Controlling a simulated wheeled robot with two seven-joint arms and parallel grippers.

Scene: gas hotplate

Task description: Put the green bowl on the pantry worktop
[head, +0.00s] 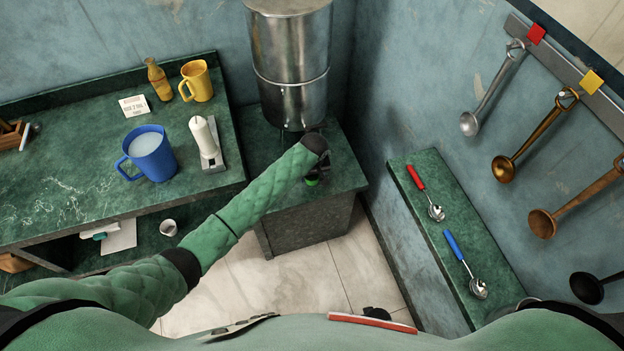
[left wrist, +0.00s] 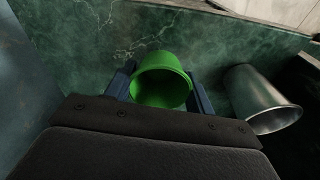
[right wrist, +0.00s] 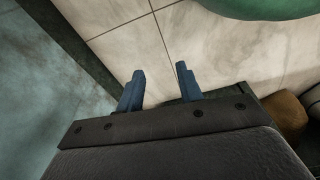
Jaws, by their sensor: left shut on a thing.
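The green bowl (left wrist: 160,84) sits between the two blue fingers of my left gripper (left wrist: 158,92) in the left wrist view. The gripper is shut on it. In the head view my left gripper (head: 320,171) is over the short green marble worktop (head: 345,150) below the metal urn, and only a sliver of the green bowl (head: 311,182) shows. I cannot tell whether the bowl touches the marble. My right gripper (right wrist: 160,85) is open and empty above the pale tiled floor in the right wrist view.
A metal urn (head: 290,70) stands behind the left gripper. A metal cup (left wrist: 258,100) is close to the bowl's right in the left wrist view. The long counter (head: 70,195) holds a blue jug (head: 150,155), yellow mug (head: 197,82) and bottle (head: 158,80). Ladles hang at right above a spoon shelf (head: 455,215).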

